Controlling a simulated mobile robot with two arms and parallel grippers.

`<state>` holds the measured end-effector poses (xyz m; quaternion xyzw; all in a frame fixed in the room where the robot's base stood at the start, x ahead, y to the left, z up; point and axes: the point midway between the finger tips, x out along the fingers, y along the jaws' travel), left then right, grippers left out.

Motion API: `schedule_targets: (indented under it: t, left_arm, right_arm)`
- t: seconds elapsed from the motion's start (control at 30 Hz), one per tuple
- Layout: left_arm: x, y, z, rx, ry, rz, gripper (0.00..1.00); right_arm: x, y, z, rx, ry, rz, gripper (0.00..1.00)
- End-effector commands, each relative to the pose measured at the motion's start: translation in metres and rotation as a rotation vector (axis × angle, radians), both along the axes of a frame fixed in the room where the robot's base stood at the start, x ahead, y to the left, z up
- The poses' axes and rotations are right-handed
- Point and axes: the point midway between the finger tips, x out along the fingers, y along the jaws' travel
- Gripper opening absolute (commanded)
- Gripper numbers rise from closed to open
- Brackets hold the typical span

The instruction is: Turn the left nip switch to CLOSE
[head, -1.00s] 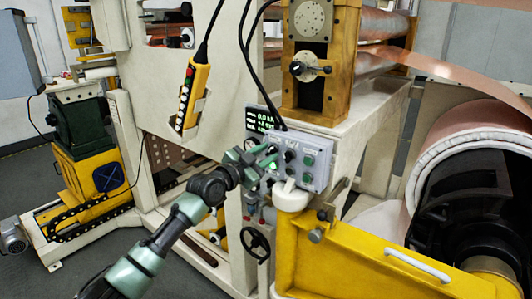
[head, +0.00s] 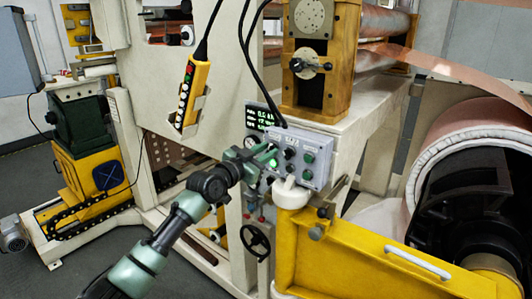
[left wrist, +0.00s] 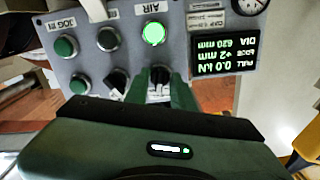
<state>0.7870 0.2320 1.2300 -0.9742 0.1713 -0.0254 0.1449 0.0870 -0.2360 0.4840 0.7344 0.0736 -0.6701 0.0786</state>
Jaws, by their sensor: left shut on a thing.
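The grey control panel (head: 312,160) is on the machine front at the centre of the head view. It shows upside down in the left wrist view (left wrist: 75,22). My left gripper (head: 270,160) is at the panel's left side. In the left wrist view its green fingers (left wrist: 160,88) are shut on a black switch knob (left wrist: 160,74), below a lit green lamp (left wrist: 153,33). The fingers partly cover this knob and its label, so its exact setting cannot be read. A second black knob (left wrist: 117,79) sits beside it, free. My right gripper is not in view.
A lit display (left wrist: 225,54) adjoins the panel, with a gauge near it. Green buttons (left wrist: 66,46) sit on the panel's other side. A yellow pendant (head: 192,92) hangs to the left. A yellow guard (head: 360,255) and copper roll (head: 465,145) stand to the right.

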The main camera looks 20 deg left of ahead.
Motion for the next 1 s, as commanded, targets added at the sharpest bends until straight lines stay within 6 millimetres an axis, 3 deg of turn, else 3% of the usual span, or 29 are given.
schedule_targets:
  t: [0.6, 1.0]
  left_arm:
    - [0.000, 0.000, 0.000, -0.534, 0.195, -0.001, 0.00]
    - [0.000, 0.000, -0.001, -0.739, 0.270, 0.001, 0.00]
  right_arm:
    - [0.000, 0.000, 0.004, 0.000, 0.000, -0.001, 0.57]
    - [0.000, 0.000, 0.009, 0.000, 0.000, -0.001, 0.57]
